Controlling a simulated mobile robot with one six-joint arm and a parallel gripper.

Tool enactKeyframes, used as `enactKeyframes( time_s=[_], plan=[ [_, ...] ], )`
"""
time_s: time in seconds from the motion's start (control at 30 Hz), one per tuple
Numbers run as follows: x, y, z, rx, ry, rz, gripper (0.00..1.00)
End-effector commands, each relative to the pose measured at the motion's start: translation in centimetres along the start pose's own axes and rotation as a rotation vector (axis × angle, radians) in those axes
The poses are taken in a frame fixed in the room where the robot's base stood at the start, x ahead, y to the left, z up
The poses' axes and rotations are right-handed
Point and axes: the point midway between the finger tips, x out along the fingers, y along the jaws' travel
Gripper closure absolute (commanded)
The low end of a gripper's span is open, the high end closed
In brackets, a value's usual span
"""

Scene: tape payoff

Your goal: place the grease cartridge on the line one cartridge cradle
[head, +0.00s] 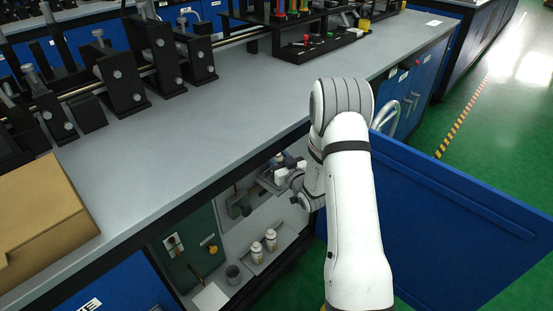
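My arm reaches over the bench front and down into an open cabinet below it. My gripper (272,178) is small and partly hidden by the wrist at the cabinet opening; I cannot tell whether it is open or shut, or whether it holds anything. Two small white containers with brownish marks, one (271,239) behind the other (256,252), stand upright in a shallow grey tray (246,279) inside the cabinet, below and apart from the gripper. I cannot tell whether either is the grease cartridge. I cannot make out a cradle marked line one.
An open blue door (450,235) stands right of my arm. A dark cup (232,273) and a white sheet (210,298) are inside the cabinet. On the bench (225,125) are a cardboard box (40,220), black fixtures (120,75) and a rack (310,45); its middle is clear.

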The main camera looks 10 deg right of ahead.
Motion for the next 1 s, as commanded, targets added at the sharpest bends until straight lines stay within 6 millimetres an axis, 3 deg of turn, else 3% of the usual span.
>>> enactKeyframes(
  time_s=[0.3, 0.33, 0.57, 0.9, 1.0],
  plan=[
    [0.1, -0.1, 0.2, -0.001, 0.002, -0.001, 1.0],
    [0.0, -0.1, 0.1, 0.0, 0.001, -0.001, 0.59],
    [0.1, -0.1, 0.1, 0.0, 0.001, -0.001, 0.41],
    [0.1, -0.1, -0.3, 0.0, 0.001, -0.002, 0.39],
    [-1.2, 0.0, -0.2, 0.001, -0.002, 0.0, 0.39]
  ],
)
